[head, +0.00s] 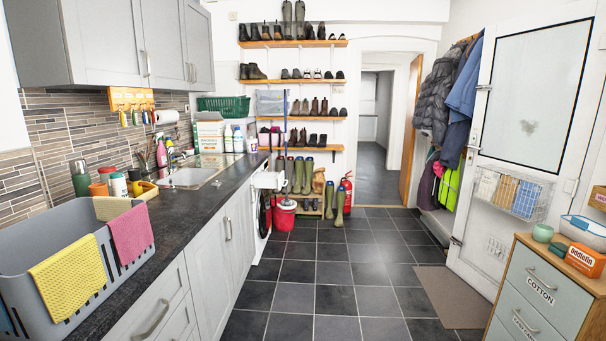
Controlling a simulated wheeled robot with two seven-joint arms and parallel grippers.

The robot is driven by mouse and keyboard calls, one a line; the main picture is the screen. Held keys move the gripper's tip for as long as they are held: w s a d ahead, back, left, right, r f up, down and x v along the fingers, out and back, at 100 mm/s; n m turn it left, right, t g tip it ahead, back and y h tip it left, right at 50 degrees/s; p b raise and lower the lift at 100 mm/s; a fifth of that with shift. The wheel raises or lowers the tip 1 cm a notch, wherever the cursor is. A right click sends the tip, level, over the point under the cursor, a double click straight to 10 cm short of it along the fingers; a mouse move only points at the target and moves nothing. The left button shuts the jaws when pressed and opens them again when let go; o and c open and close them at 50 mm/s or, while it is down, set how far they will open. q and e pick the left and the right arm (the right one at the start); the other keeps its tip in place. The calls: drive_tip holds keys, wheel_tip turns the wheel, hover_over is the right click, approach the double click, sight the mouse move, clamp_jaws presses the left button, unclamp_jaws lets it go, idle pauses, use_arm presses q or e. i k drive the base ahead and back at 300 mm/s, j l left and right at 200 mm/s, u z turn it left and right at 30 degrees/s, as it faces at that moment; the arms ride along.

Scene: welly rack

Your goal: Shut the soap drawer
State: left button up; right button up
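The soap drawer (268,180) looks like the small white box that juts out below the far end of the worktop. It appears pulled open, at the top of a white washing machine (262,222) seen nearly edge-on. The machine's dark round door shows below the drawer. The drawer is small and far off, so its inside is hard to make out. Neither of my grippers is in view.
A red bucket (284,216) stands on the floor close beside the machine, with a pole rising near it. Green wellies (335,202) stand to the right. The dark tiled floor (335,275) is clear in the middle. A grey drawer unit (545,290) stands at right.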

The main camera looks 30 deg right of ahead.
sight(260, 179)
drive_tip(key=i+l+z, duration=0.1)
drive_tip(key=i+l, duration=0.25)
drive_tip(key=i+l+z, duration=0.1)
drive_tip(key=i+l, duration=0.25)
drive_tip(key=i, duration=0.25)
drive_tip(key=i+l+z, duration=0.1)
drive_tip(key=i+l, duration=0.2)
drive_tip(key=i, duration=0.2)
drive_tip(key=i+l+z, duration=0.1)
drive_tip(key=i+l, duration=0.15)
drive_tip(key=i, duration=0.25)
drive_tip(key=i+l+z, duration=0.1)
drive_tip(key=i, duration=0.4)
drive_tip(key=i+l+u, duration=0.15)
drive_tip(key=u, duration=0.4)
